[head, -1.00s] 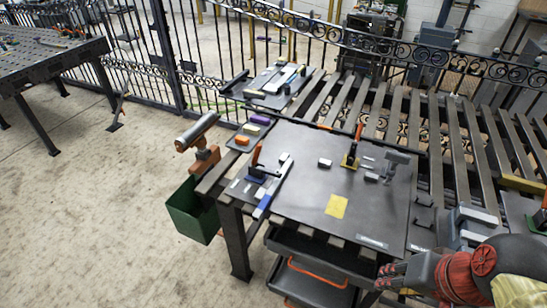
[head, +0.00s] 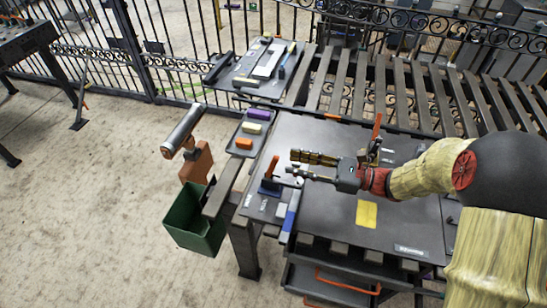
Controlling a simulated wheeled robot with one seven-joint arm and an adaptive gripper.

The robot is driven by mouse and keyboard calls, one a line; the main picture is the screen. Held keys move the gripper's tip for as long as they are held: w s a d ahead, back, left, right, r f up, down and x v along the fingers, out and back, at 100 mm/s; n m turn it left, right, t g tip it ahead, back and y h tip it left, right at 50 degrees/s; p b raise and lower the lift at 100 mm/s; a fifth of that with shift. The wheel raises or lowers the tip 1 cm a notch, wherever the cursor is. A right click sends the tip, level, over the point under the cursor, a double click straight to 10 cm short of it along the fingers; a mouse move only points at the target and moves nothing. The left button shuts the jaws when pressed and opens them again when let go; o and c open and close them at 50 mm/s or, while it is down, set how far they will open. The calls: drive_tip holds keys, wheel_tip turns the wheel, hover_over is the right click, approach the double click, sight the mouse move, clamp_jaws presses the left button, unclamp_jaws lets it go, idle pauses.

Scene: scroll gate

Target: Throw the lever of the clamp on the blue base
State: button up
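The clamp on the blue base (head: 268,188) stands near the left edge of the dark work plate. Its orange lever (head: 272,165) sticks up, leaning slightly right. My gripper (head: 289,163) comes in from the right over the plate, its two fingers apart and pointing left toward the lever. The fingertips appear just right of the lever, with nothing seen between them. Whether a fingertip touches the clamp I cannot tell.
A tray with purple, yellow and orange blocks (head: 244,143) lies behind and left of the clamp. A blue-and-white bar (head: 290,215) lies in front of it. A green bin (head: 190,220) hangs at the left. A yellow square (head: 366,214) marks clear plate.

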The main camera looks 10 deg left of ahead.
sight(274, 158)
drive_tip(key=a+b, duration=0.2)
drive_tip(key=a, duration=0.5)
drive_tip(key=shift+w, duration=0.2)
drive_tip(key=shift+c, duration=0.5)
clamp_jaws()
